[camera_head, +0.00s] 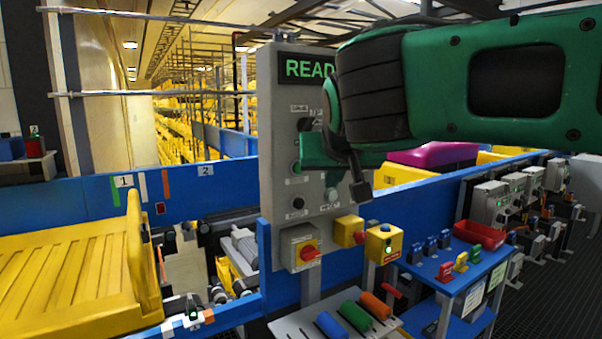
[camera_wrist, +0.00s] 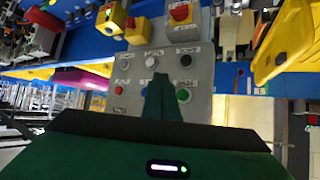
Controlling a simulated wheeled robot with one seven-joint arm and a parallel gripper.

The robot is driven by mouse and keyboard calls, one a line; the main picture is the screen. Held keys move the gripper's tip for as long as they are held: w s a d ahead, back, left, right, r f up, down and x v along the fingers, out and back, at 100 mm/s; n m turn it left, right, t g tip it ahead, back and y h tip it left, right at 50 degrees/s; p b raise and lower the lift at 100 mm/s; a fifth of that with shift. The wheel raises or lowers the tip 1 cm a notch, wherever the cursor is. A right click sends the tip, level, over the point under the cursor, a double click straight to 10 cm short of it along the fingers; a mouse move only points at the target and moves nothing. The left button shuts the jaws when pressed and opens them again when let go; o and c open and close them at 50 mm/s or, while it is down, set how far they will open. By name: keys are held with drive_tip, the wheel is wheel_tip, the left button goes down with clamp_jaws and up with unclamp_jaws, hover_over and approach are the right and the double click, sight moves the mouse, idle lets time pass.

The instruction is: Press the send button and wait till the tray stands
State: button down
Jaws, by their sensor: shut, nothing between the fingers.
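The grey control panel (camera_head: 285,130) carries a lit display (camera_head: 305,69) whose visible letters read "READ". My gripper (camera_head: 312,152) is shut and empty in front of the panel's buttons; its fingers also show in the wrist view (camera_wrist: 160,85). A green button (camera_wrist: 183,95) is just right of the fingers there. Black (camera_wrist: 183,62), pale (camera_wrist: 150,62) and red (camera_wrist: 118,90) buttons are also visible. Their labels are too small to read, so I cannot tell which is send. Contact with the panel is unclear. The yellow tray (camera_head: 75,270) is at the left in the head view.
A red emergency-type knob (camera_head: 308,252) sits low on the panel, beside yellow boxes (camera_head: 383,243). A blue stand (camera_head: 455,285) with coloured parts is right of it. Blue conveyor rails (camera_head: 75,200) run behind the tray. Coloured cylinders (camera_head: 352,316) lie on a shelf below.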

drive_tip(key=w+a, duration=0.5)
drive_tip(key=w, duration=0.2)
drive_tip(key=shift+w, duration=0.15)
drive_tip(key=shift+w, duration=0.1)
idle(2.1)
drive_tip(key=shift+w+a, duration=0.15)
drive_tip(key=shift+a, duration=0.05)
drive_tip(key=shift+w+a, duration=0.3)
drive_tip(key=shift+w, duration=0.1)
idle(1.0)
idle(0.4)
drive_tip(key=shift+s+d, duration=0.55)
drive_tip(key=shift+s, duration=0.2)
